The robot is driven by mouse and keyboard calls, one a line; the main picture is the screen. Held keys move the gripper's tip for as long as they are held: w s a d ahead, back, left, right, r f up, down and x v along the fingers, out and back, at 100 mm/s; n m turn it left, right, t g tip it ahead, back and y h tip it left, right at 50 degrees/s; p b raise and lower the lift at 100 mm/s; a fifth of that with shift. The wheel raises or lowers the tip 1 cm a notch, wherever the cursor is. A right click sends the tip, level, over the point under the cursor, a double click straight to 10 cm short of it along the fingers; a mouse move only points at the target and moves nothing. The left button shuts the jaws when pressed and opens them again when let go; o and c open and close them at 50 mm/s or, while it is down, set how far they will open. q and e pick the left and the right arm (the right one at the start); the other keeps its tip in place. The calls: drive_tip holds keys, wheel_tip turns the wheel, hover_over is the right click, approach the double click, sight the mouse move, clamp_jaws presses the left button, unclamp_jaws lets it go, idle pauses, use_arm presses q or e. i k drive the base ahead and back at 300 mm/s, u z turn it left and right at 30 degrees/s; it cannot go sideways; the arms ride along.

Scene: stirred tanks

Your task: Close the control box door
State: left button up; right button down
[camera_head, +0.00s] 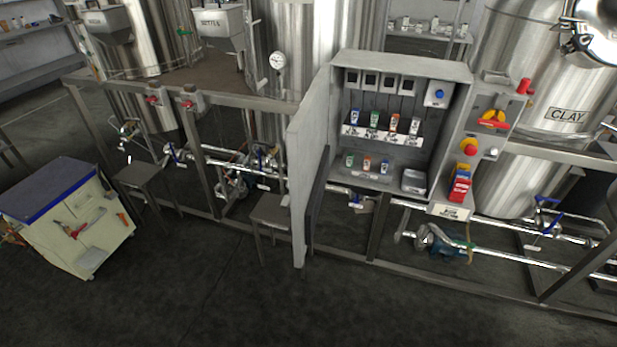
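The grey control box (459,70) stands in the centre right, mounted on the metal frame. Its door (308,150) is open, swung out from the left side toward me and seen nearly edge-on. Inside the box are rows of switches and small coloured tags (374,120), with a blue round button (438,93) at the upper right. Neither of my grippers shows in this view. The inner face of the door is largely hidden by the viewing angle.
A cream tool cart (85,235) with a blue-edged top stands at the left. Two small stools or stands (270,208) are by the frame, one just left of the door. Pipes and valves run behind the frame. The floor (230,300) in front is clear.

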sight(307, 152)
drive_tip(key=u, duration=1.5)
drive_tip(key=i, duration=1.4)
drive_tip(key=z, duration=2.6)
drive_tip(key=i, duration=0.5)
drive_tip(key=k, duration=0.5)
drive_tip(key=u, duration=1.65)
